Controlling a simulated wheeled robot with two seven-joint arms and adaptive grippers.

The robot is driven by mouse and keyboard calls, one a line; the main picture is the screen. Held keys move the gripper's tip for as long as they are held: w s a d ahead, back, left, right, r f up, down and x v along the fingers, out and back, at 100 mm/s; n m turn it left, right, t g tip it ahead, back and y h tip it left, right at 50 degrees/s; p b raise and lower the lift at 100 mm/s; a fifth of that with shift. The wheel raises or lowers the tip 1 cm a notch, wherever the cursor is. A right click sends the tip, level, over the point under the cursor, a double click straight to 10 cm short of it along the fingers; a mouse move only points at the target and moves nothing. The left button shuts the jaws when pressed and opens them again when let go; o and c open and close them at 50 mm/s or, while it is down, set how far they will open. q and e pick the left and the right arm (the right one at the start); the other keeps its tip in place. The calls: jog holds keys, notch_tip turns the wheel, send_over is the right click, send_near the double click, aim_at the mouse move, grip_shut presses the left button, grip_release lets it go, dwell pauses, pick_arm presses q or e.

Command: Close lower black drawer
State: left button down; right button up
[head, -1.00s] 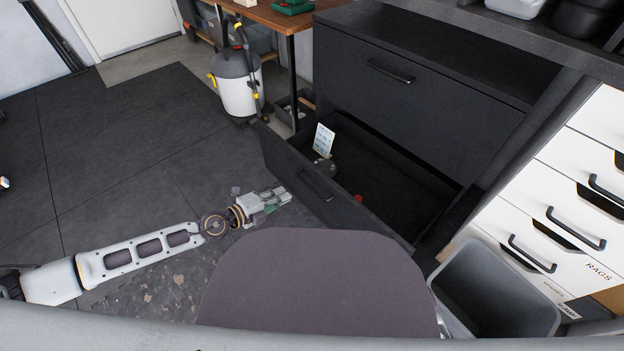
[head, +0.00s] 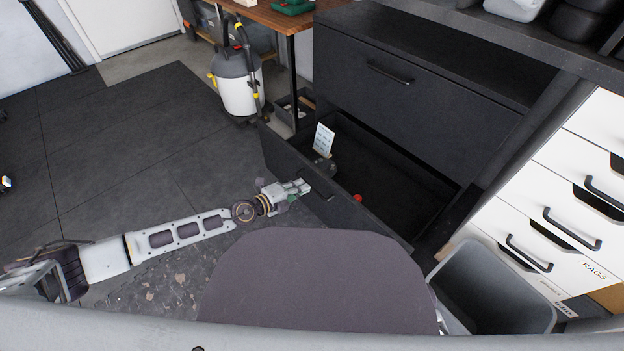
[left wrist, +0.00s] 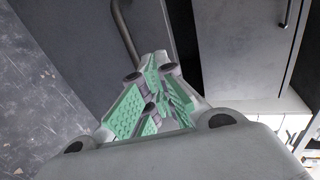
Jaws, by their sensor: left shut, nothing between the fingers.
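The lower black drawer (head: 281,155) stands pulled out from the black cabinet (head: 440,97). In the left wrist view the gripper's green-padded fingers (left wrist: 158,95) point at the dark front, with the bar handle (left wrist: 124,32) just beyond and to the left. I cannot tell whether the fingertips touch the panel. My right gripper is not in view.
The upper black drawer with its handle (head: 390,74) is shut. A grey bin (head: 490,290) and white drawers (head: 560,215) stand at the right. A white and grey canister (head: 240,88) stands behind on the left. The dark floor (head: 120,150) at the left is open.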

aim_at(319, 176)
pick_arm(q)
jog(key=shift+r+x, duration=0.2)
jog(key=shift+x, duration=0.7)
jog(key=shift+r+x, duration=0.15)
jog(key=shift+x, duration=0.75)
jog(key=shift+r+x, duration=0.2)
jog(key=shift+x, duration=0.65)
jog(key=shift+w+d, duration=0.1)
jog(key=shift+w, duration=0.05)
jog(key=shift+d+p, duration=0.1)
jog(key=shift+p, duration=0.2)
